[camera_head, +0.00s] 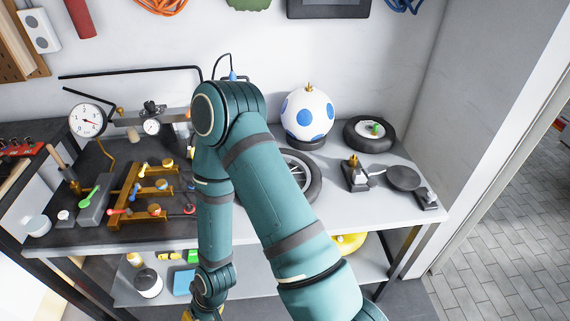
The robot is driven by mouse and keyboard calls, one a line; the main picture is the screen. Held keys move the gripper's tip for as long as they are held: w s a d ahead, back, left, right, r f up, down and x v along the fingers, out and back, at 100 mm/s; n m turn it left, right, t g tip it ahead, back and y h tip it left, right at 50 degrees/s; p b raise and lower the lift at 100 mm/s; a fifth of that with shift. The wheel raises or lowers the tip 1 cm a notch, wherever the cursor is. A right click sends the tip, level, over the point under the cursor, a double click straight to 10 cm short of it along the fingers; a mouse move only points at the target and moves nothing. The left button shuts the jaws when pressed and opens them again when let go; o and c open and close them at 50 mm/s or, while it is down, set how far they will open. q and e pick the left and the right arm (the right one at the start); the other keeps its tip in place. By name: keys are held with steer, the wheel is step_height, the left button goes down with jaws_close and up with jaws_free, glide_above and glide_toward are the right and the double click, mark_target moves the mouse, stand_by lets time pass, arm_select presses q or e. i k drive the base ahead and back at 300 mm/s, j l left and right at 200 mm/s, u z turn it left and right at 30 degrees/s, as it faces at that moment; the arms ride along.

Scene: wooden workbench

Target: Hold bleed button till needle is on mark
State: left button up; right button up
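A large round gauge (88,120) with a white face and a red needle stands at the back left of the bench. A smaller white gauge (151,127) stands to its right. Their marks are too small to read. I cannot single out the bleed button. My teal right arm rises from the bottom right, bends over the bench and hangs down in front of it. Only a sliver of my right gripper (203,316) shows at the bottom edge, well below and apart from the gauges; its fingertips are cut off. My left gripper is not in view.
A brass-coloured manifold (140,192) with coloured levers sits at the left of the bench (400,218). A blue-spotted white ball (308,112), a small tyre (370,133) and a spoked wheel (313,185) stand mid-right. My arm hides the bench middle. A shelf (335,276) lies below.

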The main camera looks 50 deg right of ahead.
mark_target(63, 215)
steer(key=z, duration=1.6)
steer(key=u, duration=1.45)
steer(key=z, duration=0.35)
steer(key=j+z, duration=0.2)
steer(key=z, duration=0.15)
steer(key=i+j+z, duration=0.1)
steer(key=j+z, duration=0.4)
steer(key=z, duration=0.2)
steer(key=j+z, duration=0.15)
steer(key=j, duration=0.3)
steer(key=k+j+z, duration=0.2)
steer(key=j, duration=0.25)
steer(key=i+j, duration=0.05)
steer(key=i, duration=0.05)
